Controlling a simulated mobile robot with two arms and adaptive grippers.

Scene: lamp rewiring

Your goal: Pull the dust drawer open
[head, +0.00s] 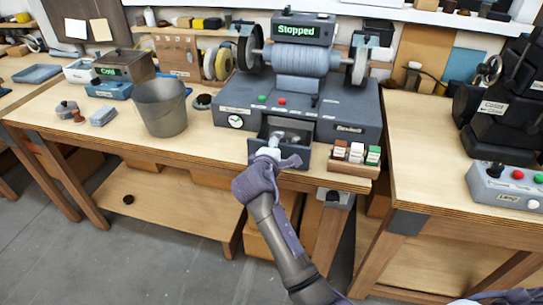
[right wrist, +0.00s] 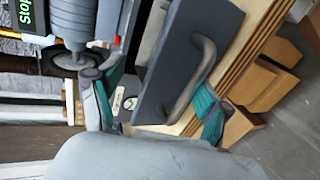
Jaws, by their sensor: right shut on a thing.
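The dust drawer (head: 299,156) is at the front of the grey bench grinder's base, and it stands partly out, with its hollow inside showing from above. Its front panel (right wrist: 178,55) fills the middle of the right wrist view, with a curved grey handle (right wrist: 203,72) on it. My right gripper (head: 272,152) reaches the drawer front from below and is shut on the handle; its teal fingers (right wrist: 160,110) show on either side in the right wrist view. The exact contact is partly hidden. My left gripper is not in view.
The grinder (head: 345,108) stands on a wooden bench, its sign reading "Stopped". A grey bucket (head: 160,108) stands left of it. A wooden tray of small boxes (head: 352,167) sits close right of the drawer. Floor (head: 150,270) in front is clear.

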